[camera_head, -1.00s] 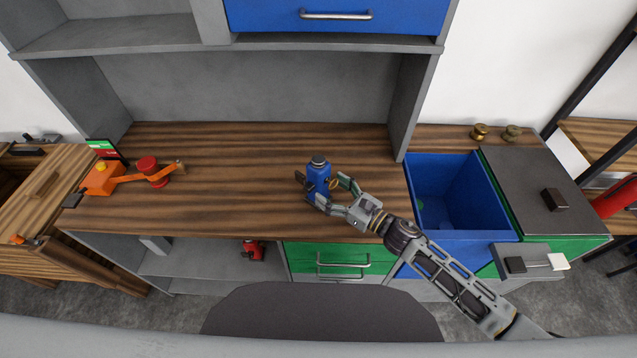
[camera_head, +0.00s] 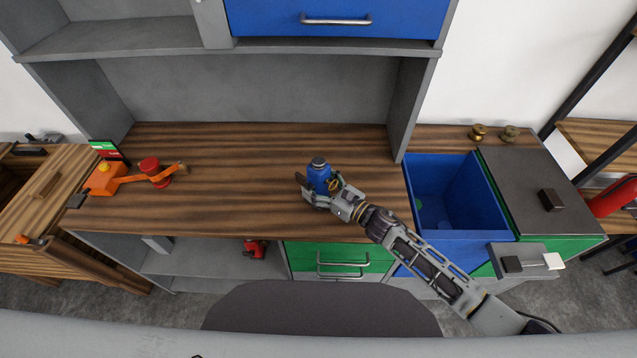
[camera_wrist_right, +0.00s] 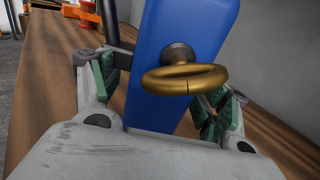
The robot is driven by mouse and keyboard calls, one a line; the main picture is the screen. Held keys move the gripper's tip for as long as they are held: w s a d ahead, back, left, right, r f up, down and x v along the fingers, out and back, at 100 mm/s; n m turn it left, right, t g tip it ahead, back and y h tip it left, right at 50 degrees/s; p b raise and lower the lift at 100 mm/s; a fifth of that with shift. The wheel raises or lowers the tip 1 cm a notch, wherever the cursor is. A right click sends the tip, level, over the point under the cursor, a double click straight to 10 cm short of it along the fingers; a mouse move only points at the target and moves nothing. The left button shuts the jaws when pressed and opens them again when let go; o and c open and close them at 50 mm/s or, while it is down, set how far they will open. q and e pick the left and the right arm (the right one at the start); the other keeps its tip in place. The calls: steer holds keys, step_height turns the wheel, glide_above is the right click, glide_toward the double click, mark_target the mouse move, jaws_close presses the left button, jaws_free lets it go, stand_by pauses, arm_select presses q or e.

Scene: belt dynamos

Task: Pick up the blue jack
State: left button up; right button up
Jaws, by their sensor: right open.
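The blue jack (camera_head: 319,174) stands upright on the wooden workbench, with a dark cap on top. In the right wrist view the blue jack (camera_wrist_right: 178,45) fills the middle, with a brass ring (camera_wrist_right: 184,79) on its near face. My right gripper (camera_head: 320,190) is open around the jack's lower part. In the right wrist view the green finger pads of my right gripper (camera_wrist_right: 160,95) sit on either side of the blue body; a gap shows at least on the right. The jack's base is hidden behind the gripper. My left gripper is not in view.
An orange device with a red knob (camera_head: 149,165) stands at the bench's left. A blue open bin (camera_head: 455,195) is right of the bench, beside a dark-lidded green bin (camera_head: 525,185). A red jack-like object (camera_head: 254,248) sits on the shelf below.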

stand_by(0.4)
jaws_close()
stand_by(0.4)
steer(key=shift+r, duration=0.2)
